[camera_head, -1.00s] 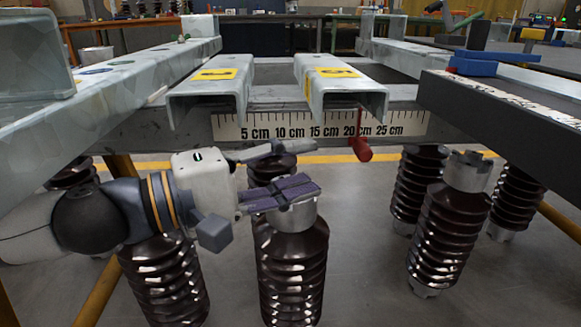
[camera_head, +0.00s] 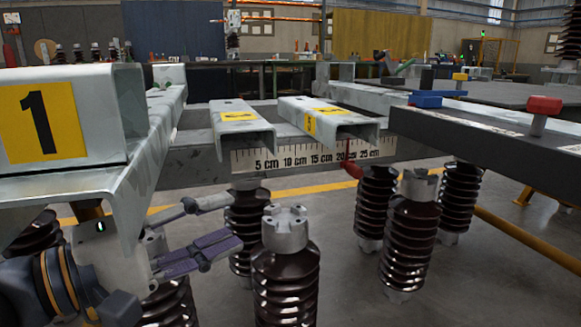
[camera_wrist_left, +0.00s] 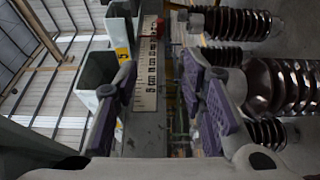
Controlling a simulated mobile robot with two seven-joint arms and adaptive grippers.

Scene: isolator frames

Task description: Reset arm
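My left gripper (camera_head: 235,222) is at the lower left of the head view, below the frame beams. Its two purple-grey fingers are spread apart with nothing between them. The wrist view also shows them apart (camera_wrist_left: 160,75). The nearest brown ribbed insulator (camera_head: 286,275) with a grey metal cap stands upright just right of the fingers; in the head view they look apart from it. Part of my left arm is hidden behind the steel frame marked 1 (camera_head: 60,120). My right gripper is not in view.
Several more insulators (camera_head: 410,235) stand around the frame. Above are two steel channels (camera_head: 240,130) with yellow labels, a centimetre scale (camera_head: 310,156) and a red handle (camera_head: 350,165). A dark beam (camera_head: 480,135) spans the right. Grey floor (camera_head: 480,285) is open at lower right.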

